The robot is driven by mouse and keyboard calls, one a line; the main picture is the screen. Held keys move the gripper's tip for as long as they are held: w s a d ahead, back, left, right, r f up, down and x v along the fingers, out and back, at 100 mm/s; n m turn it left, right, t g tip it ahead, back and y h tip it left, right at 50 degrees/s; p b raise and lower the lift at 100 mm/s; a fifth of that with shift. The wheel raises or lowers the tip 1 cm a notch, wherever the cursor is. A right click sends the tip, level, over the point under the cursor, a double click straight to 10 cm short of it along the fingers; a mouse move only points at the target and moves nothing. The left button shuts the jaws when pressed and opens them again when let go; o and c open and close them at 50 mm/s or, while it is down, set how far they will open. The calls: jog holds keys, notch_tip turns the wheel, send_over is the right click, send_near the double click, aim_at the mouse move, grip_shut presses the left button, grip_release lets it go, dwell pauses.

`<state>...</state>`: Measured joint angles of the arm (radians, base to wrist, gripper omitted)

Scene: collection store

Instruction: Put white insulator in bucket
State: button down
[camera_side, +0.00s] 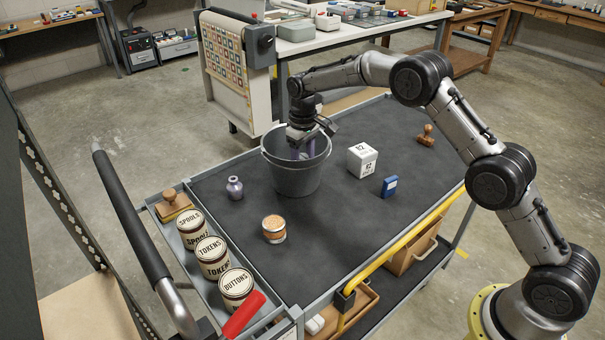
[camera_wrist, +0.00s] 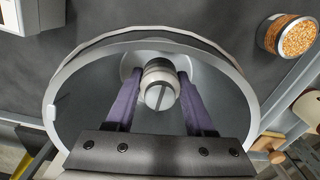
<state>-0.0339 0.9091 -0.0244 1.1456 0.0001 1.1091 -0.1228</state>
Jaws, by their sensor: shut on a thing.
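The grey bucket (camera_side: 292,182) stands upright on the dark top of the cart (camera_side: 335,225). My gripper (camera_side: 303,152) points down into its mouth, with the purple fingertips below the rim. In the wrist view my gripper (camera_wrist: 157,98) has one purple finger on each side of the white insulator (camera_wrist: 158,72), shut on it. In the side view the bucket wall hides the insulator. I cannot tell whether it touches the bucket floor.
A white box (camera_side: 362,161), a blue box (camera_side: 389,188) and a wooden stamp (camera_side: 426,136) stand right of the bucket. Labelled tins (camera_side: 212,258) line the cart's side tray.

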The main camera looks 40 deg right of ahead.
aim_at(303, 156)
jog(key=shift+f, duration=2)
jog(key=shift+f, duration=0.1)
jog(key=shift+c, duration=1.3)
grip_release()
notch_tip(303, 156, up, 12)
jog(key=shift+r, duration=0.15)
jog(key=shift+r, duration=0.1)
